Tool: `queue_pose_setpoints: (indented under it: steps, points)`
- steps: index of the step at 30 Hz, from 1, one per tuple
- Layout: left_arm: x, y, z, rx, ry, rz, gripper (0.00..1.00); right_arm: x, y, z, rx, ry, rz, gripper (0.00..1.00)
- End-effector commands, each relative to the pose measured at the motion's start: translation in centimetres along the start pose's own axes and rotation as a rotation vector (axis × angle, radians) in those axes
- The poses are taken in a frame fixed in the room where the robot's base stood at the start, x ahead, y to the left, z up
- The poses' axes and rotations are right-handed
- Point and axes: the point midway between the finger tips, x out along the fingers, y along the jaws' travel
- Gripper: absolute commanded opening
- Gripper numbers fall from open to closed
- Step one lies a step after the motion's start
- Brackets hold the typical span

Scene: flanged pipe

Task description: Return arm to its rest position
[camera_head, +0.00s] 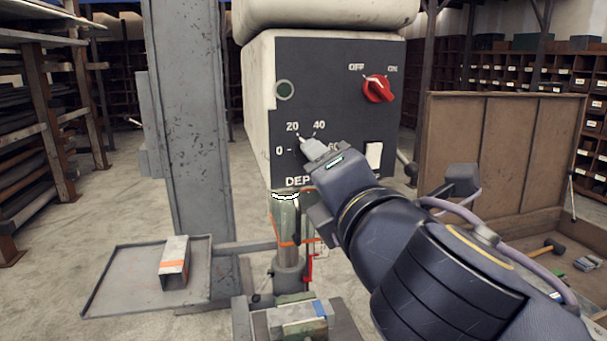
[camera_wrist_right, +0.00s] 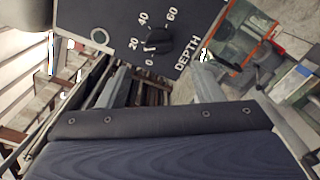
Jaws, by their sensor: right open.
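My right arm (camera_head: 440,260) reaches in from the lower right of the head view. Its gripper (camera_head: 312,147) is in front of the dark control panel (camera_head: 335,70) of the machine, at the depth scale. In the right wrist view the black depth knob (camera_wrist_right: 158,41) stands ahead of the two parted, empty fingers, apart from them as far as I can tell. Its pointer seems to be near the low end of the scale. My left gripper is out of view.
A red OFF/ON switch (camera_head: 378,89) is on the panel's upper right. A grey column (camera_head: 195,120) stands at left, with a tray (camera_head: 110,285) holding an orange-striped block (camera_head: 174,262). A vise (camera_head: 300,318) is below the machine. A wooden crate (camera_head: 500,150) stands at right.

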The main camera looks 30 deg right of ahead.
Motion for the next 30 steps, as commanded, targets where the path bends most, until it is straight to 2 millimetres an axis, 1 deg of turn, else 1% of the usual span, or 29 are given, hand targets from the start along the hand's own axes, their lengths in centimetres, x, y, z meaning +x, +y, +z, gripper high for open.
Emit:
queue_pose_setpoints:
  steps: [5,7,8,11,14,15,17,18,20,21,24,25,27,30]
  points:
    - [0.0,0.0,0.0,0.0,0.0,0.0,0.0,0.0,-0.1,0.0,0.002,0.001,-0.002,0.6]
    - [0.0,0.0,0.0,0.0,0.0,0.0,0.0,0.2,-0.8,-0.2,0.026,0.008,-0.022,0.6]
    - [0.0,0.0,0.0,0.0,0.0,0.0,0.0,0.4,-1.4,-0.4,0.049,0.015,-0.04,0.6]
    - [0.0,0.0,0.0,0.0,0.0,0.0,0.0,1.0,-5.4,-1.6,0.194,0.051,-0.155,0.6]
    - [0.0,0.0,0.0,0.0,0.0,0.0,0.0,1.2,-11.8,-3.7,0.458,0.084,-0.353,0.6]
    - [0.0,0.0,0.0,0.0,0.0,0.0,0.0,0.9,-14.6,-4.8,0.591,0.089,-0.449,0.6]
    - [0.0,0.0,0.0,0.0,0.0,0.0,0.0,0.0,-18.9,-6.6,0.802,0.08,-0.602,0.6]
    - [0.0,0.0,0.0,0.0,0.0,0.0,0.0,-0.9,-21.4,-7.9,0.951,0.064,-0.704,0.6]
    - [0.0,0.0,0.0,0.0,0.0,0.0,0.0,-2.5,-24.8,-9.9,1.174,0.023,-0.859,0.6]
    - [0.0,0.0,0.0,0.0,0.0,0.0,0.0,-3.7,-26.7,-11.3,1.321,-0.013,-0.958,0.6]
    - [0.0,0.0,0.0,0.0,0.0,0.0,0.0,-6.6,-29.9,-14.5,1.654,-0.122,-1.183,0.6]
    - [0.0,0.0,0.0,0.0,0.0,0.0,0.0,-7.3,-30.5,-15.3,1.738,-0.156,-1.238,0.6]
    - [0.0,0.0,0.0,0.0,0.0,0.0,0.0,-8.7,-31.2,-16.8,1.89,-0.222,-1.339,0.6]
    - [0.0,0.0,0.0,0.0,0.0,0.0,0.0,-9.7,-31.6,-17.9,2.011,-0.28,-1.417,0.6]
